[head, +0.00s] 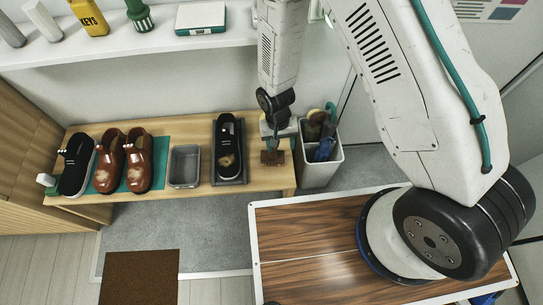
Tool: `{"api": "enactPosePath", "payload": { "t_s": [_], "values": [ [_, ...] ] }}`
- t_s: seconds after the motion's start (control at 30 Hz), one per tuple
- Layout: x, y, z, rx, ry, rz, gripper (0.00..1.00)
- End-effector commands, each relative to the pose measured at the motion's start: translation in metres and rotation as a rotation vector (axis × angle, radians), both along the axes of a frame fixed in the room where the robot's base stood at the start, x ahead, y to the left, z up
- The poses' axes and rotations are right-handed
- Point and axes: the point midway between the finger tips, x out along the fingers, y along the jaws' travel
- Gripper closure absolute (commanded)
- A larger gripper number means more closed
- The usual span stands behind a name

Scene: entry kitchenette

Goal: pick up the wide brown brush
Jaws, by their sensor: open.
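A small brown block-like thing, which looks like the wide brown brush (272,157), is at the right end of the wooden bench in the head view. My gripper (275,146) points down right above it, open. The fingertips are small here, and I cannot tell whether they are around the brush or just over it. The brush's upper part is partly hidden by my gripper.
On the wooden bench (208,203) are a black shoe on a dark tray (229,181), a grey bin (185,166), brown shoes (124,162) and another black shoe (76,165). A white bin (321,172) with several items stands close right of the brush. A shelf (150,47) runs above.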

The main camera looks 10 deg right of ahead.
Motion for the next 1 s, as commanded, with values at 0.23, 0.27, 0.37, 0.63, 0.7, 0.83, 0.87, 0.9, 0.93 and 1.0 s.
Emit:
{"api": "enactPosePath", "payload": {
  "t_s": [0.23,0.27,0.37,0.63,0.7,0.83,0.87,0.9,0.93,1.0],
  "values": [
    [0.032,0.019,-0.024,0.067,-0.148,-0.116,0.44],
    [0.032,0.020,-0.026,0.068,-0.150,-0.119,0.44],
    [0.032,0.020,-0.038,0.069,-0.151,-0.121,0.44],
    [0.028,0.021,-0.073,0.067,-0.149,-0.119,0.44],
    [0.029,0.021,-0.082,0.067,-0.149,-0.118,0.44],
    [0.029,0.022,-0.093,0.068,-0.151,-0.119,0.44],
    [0.029,0.022,-0.094,0.068,-0.151,-0.119,0.44],
    [0.029,0.022,-0.095,0.068,-0.151,-0.119,0.44],
    [0.029,0.022,-0.095,0.068,-0.151,-0.119,0.44],
    [0.030,0.022,-0.095,0.068,-0.151,-0.119,0.44]
  ]
}}
